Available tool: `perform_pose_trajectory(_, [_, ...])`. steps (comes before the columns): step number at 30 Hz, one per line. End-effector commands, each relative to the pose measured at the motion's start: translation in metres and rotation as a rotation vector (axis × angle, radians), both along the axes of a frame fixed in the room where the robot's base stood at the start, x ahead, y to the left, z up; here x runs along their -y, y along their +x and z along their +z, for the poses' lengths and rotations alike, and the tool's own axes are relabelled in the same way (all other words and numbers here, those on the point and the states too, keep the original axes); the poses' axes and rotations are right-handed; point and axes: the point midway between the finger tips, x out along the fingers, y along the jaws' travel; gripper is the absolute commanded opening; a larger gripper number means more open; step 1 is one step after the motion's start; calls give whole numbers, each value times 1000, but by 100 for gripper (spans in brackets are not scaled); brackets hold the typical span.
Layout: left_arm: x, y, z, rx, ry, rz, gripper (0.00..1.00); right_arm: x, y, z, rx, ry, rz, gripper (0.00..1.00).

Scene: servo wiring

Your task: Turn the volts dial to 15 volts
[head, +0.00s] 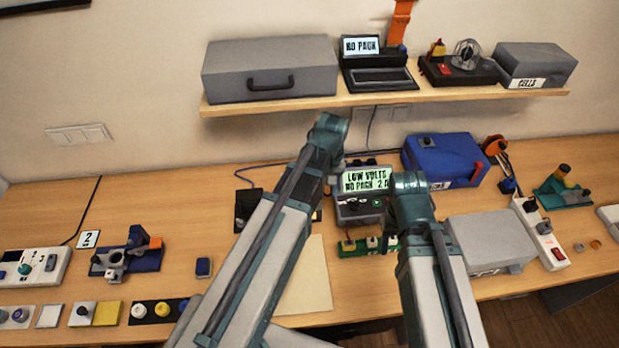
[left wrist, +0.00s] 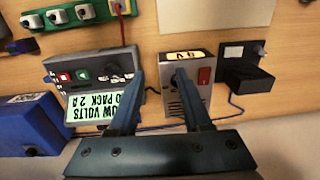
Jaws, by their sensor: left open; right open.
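In the left wrist view, the small grey power unit (left wrist: 193,100) has a yellow readout (left wrist: 184,56), seen upside down and seeming to show 0 V, and a red switch (left wrist: 204,76). My left gripper (left wrist: 158,72) is open and empty, its fingers reaching over the unit's side, one across its face. I cannot make out a volts dial; a finger covers part of that face. In the head view my left arm hides most of this unit. My right gripper is not visible; only its arm shows.
Beside the unit stands a grey tester (head: 357,208) whose screen reads low volts, no pack. A green connector board (head: 356,247), blue case (head: 443,158) and grey box (head: 490,240) crowd nearby. A shelf (head: 400,99) hangs above. Table left of my arms is partly clear.

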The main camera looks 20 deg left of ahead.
Motion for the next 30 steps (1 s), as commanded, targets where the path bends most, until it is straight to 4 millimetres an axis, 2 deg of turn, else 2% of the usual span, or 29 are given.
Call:
perform_pose_trajectory(1, [-18,18,24,5,-6,90,49,0,0,24,0,0,-1,50])
perform_pose_trajectory(3, [-34,29,34,11,-15,191,49,0,0,35,0,1,-2,50])
perform_pose_trajectory(6, [-52,40,43,18,-23,292,49,0,0,43,-1,1,-3,50])
perform_pose_trajectory(9, [-61,44,46,21,-27,344,49,0,0,46,-1,1,-3,50])
perform_pose_trajectory(20, [-62,44,38,22,-27,356,49,0,0,38,0,1,-4,50])
perform_pose_trajectory(30, [-62,44,2,22,-27,354,49,0,0,2,1,1,-5,50])
